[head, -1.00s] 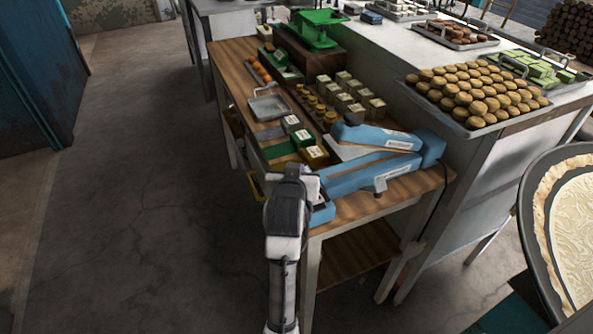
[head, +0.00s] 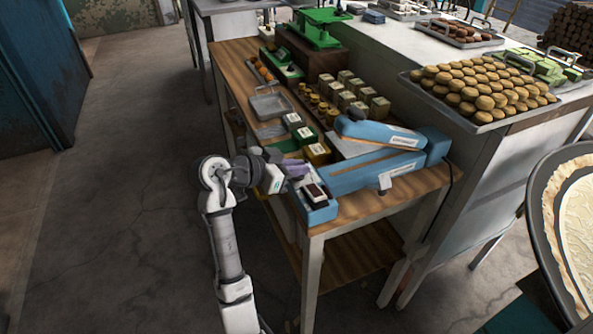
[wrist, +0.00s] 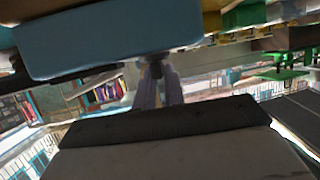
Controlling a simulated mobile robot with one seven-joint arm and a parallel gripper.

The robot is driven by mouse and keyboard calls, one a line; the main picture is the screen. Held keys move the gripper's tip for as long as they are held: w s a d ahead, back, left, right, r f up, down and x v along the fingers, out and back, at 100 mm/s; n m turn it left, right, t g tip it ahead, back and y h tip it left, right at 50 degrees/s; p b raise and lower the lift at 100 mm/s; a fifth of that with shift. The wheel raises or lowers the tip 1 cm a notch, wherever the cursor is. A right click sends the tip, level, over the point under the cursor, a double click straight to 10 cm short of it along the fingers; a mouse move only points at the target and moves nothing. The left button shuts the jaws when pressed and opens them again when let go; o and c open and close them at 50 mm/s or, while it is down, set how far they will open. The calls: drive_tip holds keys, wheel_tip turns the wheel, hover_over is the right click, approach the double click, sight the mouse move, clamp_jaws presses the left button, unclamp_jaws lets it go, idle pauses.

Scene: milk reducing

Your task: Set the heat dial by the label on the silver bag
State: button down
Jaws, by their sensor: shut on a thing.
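The blue sealer (head: 375,170) stands on the near end of the wooden bench. Its lower blue box (head: 322,212) has a dark panel on top and also shows in the wrist view (wrist: 110,40). My gripper (head: 297,171) is at the left side of this box. In the wrist view, the purple fingers of my gripper (wrist: 158,82) are shut on a small dark knob (wrist: 156,67), seemingly the heat dial, at the box's edge. Its setting cannot be read. I cannot make out the silver bag or its label for sure; a flat grey piece (head: 271,131) lies farther back.
Small labelled boxes (head: 318,152), a metal tray (head: 271,104) and a green scale (head: 320,28) are farther back on the bench (head: 365,204). A tray of round cakes (head: 483,122) is on the counter at right. The floor at left is clear.

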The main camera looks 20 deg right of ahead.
drive_tip(key=shift+m+g+b, duration=0.35)
drive_tip(key=shift+m+g, duration=0.45)
drive_tip(key=shift+g, duration=0.2)
drive_tip(key=c, duration=1.5)
unclamp_jaws()
drive_tip(key=shift+d, duration=0.1)
drive_tip(key=b+v, duration=0.4)
drive_tip(key=v, duration=1)
drive_tip(key=shift+w, duration=0.2)
